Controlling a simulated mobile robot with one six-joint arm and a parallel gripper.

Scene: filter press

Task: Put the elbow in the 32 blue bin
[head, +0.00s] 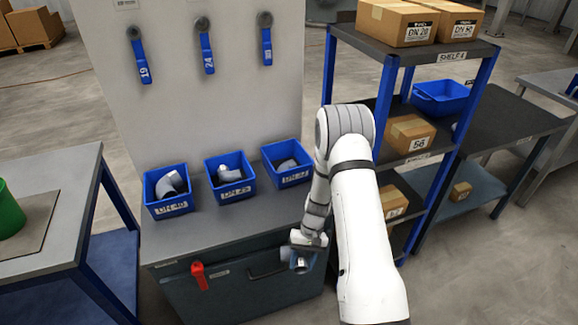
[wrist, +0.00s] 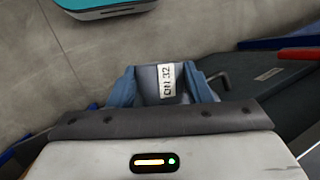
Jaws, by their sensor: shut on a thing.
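My gripper (head: 303,250) points down in front of the bench's front edge, below and to the right of the bins. In the wrist view, my gripper (wrist: 162,88) has its blue fingers shut on a grey elbow (wrist: 148,84) with a white DN 32 label. The elbow is mostly hidden in the head view. Three blue bins stand on the bench: a left bin (head: 168,209), a middle bin (head: 232,194) and a right bin (head: 294,180). The right bin's small label appears to read DN 32. Each bin has grey fittings inside.
The grey bench (head: 225,232) has clear top in front of the bins. A panel with blue-handled valves (head: 207,62) rises behind. A shelf rack (head: 462,110) with boxes stands close on the right. A red handle (head: 199,276) sticks out of the bench front.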

